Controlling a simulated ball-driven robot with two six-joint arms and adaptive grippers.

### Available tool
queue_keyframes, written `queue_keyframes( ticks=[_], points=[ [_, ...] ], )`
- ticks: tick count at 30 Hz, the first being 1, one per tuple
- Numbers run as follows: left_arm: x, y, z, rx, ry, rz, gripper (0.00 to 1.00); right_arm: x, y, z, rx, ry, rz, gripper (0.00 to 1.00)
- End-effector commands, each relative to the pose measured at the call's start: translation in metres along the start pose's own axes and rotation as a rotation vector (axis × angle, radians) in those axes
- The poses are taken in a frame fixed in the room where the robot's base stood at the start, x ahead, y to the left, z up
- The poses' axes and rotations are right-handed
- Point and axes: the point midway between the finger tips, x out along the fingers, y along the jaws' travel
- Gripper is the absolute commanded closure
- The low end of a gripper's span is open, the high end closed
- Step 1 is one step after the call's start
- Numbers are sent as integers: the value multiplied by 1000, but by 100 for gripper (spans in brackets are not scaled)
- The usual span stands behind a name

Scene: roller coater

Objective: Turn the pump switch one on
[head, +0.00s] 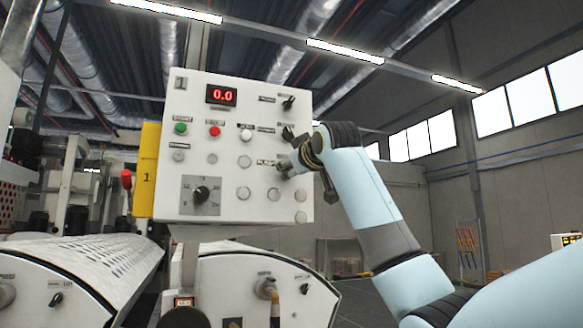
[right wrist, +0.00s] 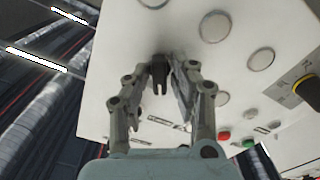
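The white control panel (head: 230,205) stands upright in front of me, with a red 0.0 display (head: 221,95). Black rotary switches sit in its right column: an upper one (head: 289,102) and a middle one (head: 288,132). My right gripper (head: 288,167) is at the panel's right side, at a lower switch beside a small label that seems to begin with "PUMP". In the right wrist view a black switch knob (right wrist: 160,75) stands between the fingers of my right gripper (right wrist: 167,78), which are spread with a gap beside it. My left gripper is not in view.
The panel also bears a green button (head: 180,128), a red button (head: 215,131) and a large black dial (head: 201,194). White rollers machinery (head: 265,285) stands below.

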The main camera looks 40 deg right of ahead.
Motion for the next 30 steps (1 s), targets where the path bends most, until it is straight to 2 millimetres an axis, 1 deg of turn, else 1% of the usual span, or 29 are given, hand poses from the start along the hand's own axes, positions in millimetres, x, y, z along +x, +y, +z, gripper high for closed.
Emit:
queue_keyframes(
  ticks=[1,4,5,14,19,23,30],
  points=[
    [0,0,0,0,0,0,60,0,0,0,0,0,0,85],
    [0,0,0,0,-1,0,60,0,0,0,0,0,0,98],
    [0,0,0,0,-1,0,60,0,0,0,0,0,0,100],
    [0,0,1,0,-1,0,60,0,0,0,10,0,-1,100],
    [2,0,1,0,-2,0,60,0,0,0,58,0,-1,100],
    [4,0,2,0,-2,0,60,0,0,1,132,-1,0,100],
    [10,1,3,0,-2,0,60,0,-1,1,337,1,0,100]
  ],
)
